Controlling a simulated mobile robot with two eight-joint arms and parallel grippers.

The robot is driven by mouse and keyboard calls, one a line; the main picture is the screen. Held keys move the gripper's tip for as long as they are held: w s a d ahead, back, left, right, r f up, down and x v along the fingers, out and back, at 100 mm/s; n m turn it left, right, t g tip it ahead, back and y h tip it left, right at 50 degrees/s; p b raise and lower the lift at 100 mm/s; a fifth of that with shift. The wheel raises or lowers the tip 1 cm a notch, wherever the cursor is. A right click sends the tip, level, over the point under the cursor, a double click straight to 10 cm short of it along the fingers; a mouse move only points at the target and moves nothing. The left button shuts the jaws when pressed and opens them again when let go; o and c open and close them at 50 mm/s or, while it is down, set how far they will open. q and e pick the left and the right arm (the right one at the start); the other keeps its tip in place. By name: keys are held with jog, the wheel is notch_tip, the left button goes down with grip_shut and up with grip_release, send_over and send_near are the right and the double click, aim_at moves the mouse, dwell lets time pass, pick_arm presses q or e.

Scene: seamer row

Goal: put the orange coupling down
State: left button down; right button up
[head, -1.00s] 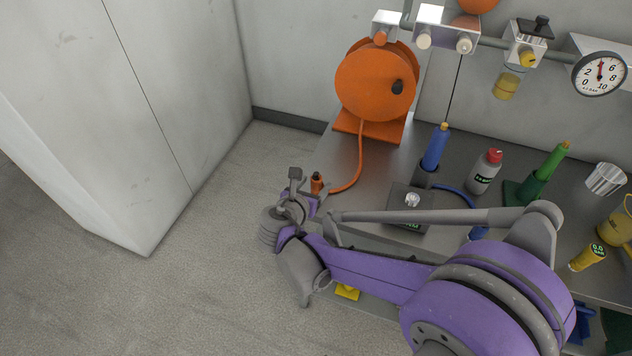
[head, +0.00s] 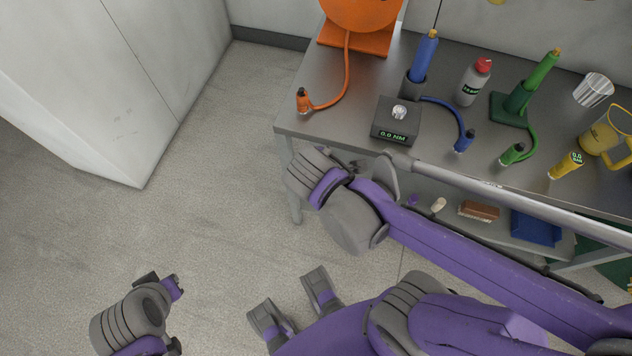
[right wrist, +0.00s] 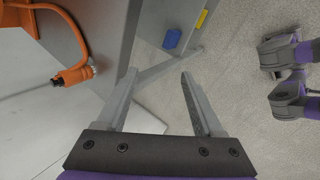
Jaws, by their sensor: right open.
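The orange coupling (head: 303,100) stands on the grey bench top (head: 330,112) near its left front corner, its orange hose curving back to the orange reel (head: 360,12). It looks upright. In the right wrist view the coupling (right wrist: 73,76) is at the left, outside my fingers. My right gripper (right wrist: 160,73) is open and empty, apart from the coupling. In the head view its wrist hangs in front of the bench's front edge and its fingers are hidden. My left gripper (head: 172,286) is low over the floor at bottom left, away from the bench; its jaw gap is unclear.
On the bench are a meter box (head: 396,120), a blue tool (head: 425,58) with a blue coupling (head: 464,141), a bottle (head: 475,82), a green tool (head: 530,82) and a yellow coupling (head: 566,165). A lower shelf holds a blue bin (head: 535,228).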

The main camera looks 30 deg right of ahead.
jog(key=s+a+f+m+y, duration=0.1)
jog(key=s+a+m+y, duration=0.2)
jog(key=m, duration=0.8)
jog(key=shift+s+a+f+y, duration=0.15)
jog(key=shift+s+a+y, duration=0.25)
jog(key=shift+s, duration=0.65)
jog(key=shift+d, duration=0.1)
